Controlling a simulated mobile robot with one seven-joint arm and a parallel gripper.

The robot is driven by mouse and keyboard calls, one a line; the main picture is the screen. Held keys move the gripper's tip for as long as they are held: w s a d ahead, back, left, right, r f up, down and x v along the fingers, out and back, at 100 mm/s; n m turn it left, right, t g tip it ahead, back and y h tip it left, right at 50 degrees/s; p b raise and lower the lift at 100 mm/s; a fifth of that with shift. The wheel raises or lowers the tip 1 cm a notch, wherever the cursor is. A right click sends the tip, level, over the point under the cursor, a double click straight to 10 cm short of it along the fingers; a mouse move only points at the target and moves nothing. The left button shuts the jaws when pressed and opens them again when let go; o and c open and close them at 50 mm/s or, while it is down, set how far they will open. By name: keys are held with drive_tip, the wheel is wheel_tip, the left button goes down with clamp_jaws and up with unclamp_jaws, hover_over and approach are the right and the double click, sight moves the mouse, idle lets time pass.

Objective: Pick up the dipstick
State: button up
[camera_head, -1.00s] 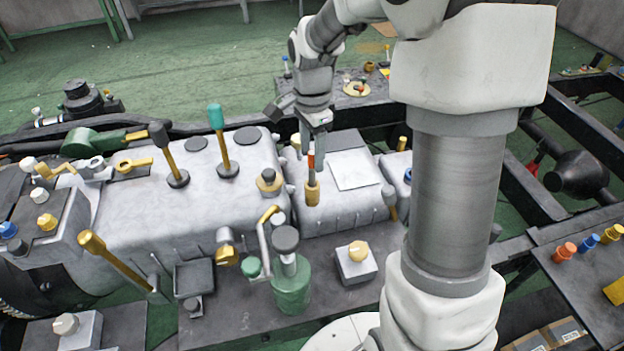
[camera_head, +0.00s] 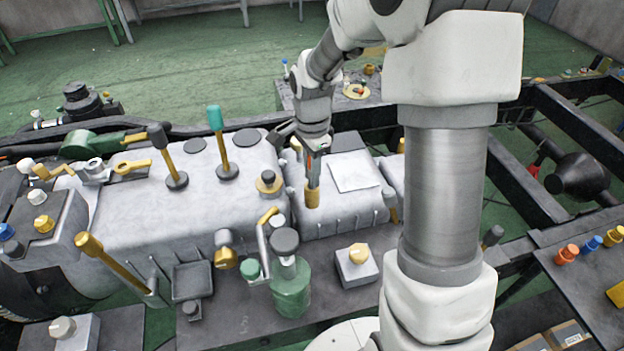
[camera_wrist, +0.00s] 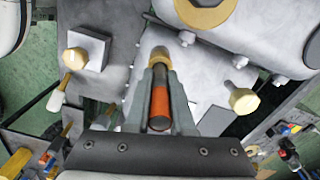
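The dipstick (camera_wrist: 159,103) is a dark rod with an orange band. It stands upright in a brass-coloured tube on the grey engine block, and the tube's top (camera_head: 312,194) shows just below my gripper. My gripper (camera_wrist: 160,78) points down over the tube, and it also shows in the head view (camera_head: 313,180). In the wrist view its two grey fingers lie close along both sides of the dipstick and appear to touch it. In the head view the fingers hide most of the dipstick, leaving a little orange. The dipstick's lower part is hidden inside the tube.
A white sheet (camera_head: 355,172) lies on the block right of the tube. A green bottle (camera_head: 290,288) and a yellow-knobbed box (camera_head: 357,264) stand in front. Teal-topped (camera_head: 221,140) and dark-topped (camera_head: 167,155) levers rise to the left.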

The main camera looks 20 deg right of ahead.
clamp_jaws()
wheel_tip(320, 180, up, 10)
drive_tip(key=shift+r+p, duration=0.1)
drive_tip(key=shift+p, duration=0.85)
drive_tip(key=shift+r+p, duration=0.3)
drive_tip(key=shift+r, duration=0.15)
